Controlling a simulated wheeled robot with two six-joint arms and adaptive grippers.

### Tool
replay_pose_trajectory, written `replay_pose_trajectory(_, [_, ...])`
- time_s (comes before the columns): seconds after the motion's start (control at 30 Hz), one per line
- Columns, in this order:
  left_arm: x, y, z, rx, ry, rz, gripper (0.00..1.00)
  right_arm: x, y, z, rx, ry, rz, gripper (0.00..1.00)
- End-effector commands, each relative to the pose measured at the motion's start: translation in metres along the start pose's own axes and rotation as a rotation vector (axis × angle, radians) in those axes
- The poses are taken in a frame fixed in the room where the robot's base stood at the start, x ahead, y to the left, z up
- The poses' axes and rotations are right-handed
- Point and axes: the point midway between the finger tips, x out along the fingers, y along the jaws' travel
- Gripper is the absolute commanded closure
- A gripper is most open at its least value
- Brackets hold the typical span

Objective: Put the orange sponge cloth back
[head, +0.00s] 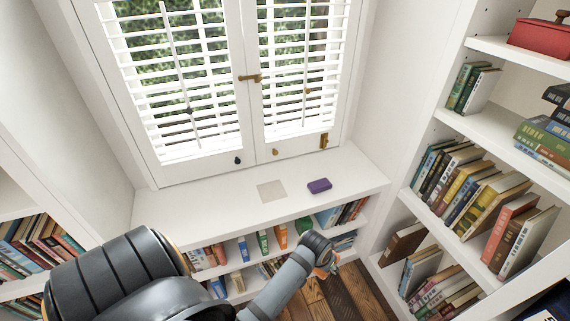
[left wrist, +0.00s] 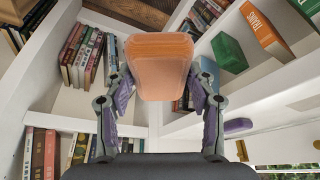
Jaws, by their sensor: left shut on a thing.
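The orange sponge cloth (left wrist: 160,65) is a rounded orange block held between the two fingers of my left gripper (left wrist: 160,88) in the left wrist view. The gripper is shut on it. In the head view my left gripper (head: 330,263) is in front of the low shelves, below the window sill, and mostly hidden behind my wrist; only a bit of orange shows there. A flat beige square (head: 271,190) lies bare on the white sill (head: 215,205). My right gripper is not in view.
A purple block (head: 319,185) lies on the sill just right of the beige square; it also shows in the left wrist view (left wrist: 238,125). Shuttered windows (head: 240,80) rise behind the sill. Bookshelves (head: 470,190) stand at the right, left and below. The sill's left part is clear.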

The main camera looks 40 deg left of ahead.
Motion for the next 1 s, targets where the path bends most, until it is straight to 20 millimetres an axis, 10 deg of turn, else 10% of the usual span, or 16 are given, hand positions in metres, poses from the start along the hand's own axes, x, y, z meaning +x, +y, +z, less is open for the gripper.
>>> replay_pose_trajectory(0.3, [-0.035, -0.141, -0.018, -0.115, 0.002, -0.071, 0.7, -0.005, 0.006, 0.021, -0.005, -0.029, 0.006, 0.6])
replay_pose_trajectory(0.5, [-0.084, -0.2, -0.039, -0.195, 0.001, -0.099, 0.7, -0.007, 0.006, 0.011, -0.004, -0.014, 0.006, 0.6])
replay_pose_trajectory(1.0, [-0.111, -0.222, -0.056, -0.273, 0.007, -0.111, 0.7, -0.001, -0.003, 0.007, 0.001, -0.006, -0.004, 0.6])
